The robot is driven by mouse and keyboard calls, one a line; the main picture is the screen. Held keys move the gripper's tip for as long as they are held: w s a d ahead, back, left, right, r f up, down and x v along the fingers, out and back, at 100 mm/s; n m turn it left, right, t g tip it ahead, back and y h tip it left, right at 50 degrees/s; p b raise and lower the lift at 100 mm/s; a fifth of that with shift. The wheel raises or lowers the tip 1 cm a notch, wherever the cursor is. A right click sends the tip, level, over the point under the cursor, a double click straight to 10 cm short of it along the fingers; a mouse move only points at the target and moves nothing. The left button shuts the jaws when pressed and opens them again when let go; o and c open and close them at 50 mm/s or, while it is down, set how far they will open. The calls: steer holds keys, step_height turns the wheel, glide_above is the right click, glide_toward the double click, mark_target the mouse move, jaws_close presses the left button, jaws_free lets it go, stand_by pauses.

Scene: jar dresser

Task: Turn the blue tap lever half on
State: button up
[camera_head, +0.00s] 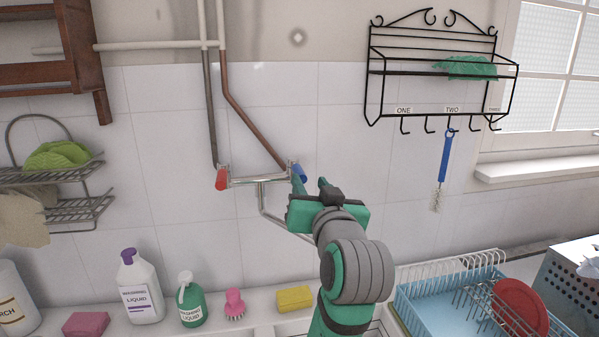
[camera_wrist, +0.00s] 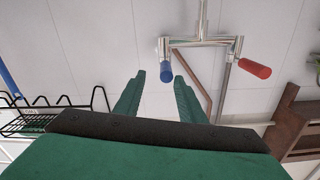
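The blue tap lever (camera_head: 298,172) is on the right end of the chrome wall tap (camera_head: 258,181). The red lever (camera_head: 221,179) is on the left end. My gripper (camera_head: 311,184) is in front of the wall, close to the blue lever and slightly to its right. In the wrist view the blue lever (camera_wrist: 165,75) appears just beyond and between the two green fingertips (camera_wrist: 160,77). The fingers are spread apart with nothing held between them. The red lever (camera_wrist: 255,68) is outside the fingers, to the right. Whether a finger touches the blue lever cannot be told.
Pipes (camera_head: 246,125) run up the wall above the tap. A black wire rack (camera_head: 440,75) with a hanging brush (camera_head: 443,165) is at right. Bottles (camera_head: 140,290), a sponge (camera_head: 294,298) and a dish rack (camera_head: 450,300) stand below. The tiled wall around the tap is clear.

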mark_target(298, 171)
steer(key=w+a, duration=0.1)
steer(key=w, duration=0.1)
steer(key=w+a, duration=0.1)
steer(key=w, duration=0.2)
steer(key=shift+w+a, duration=0.35)
steer(key=shift+a, duration=0.05)
steer(key=shift+w+d, duration=0.2)
steer(key=shift+w, duration=0.3)
jaws_close()
steer(key=shift+w, duration=0.1)
steer(key=shift+y, duration=0.3)
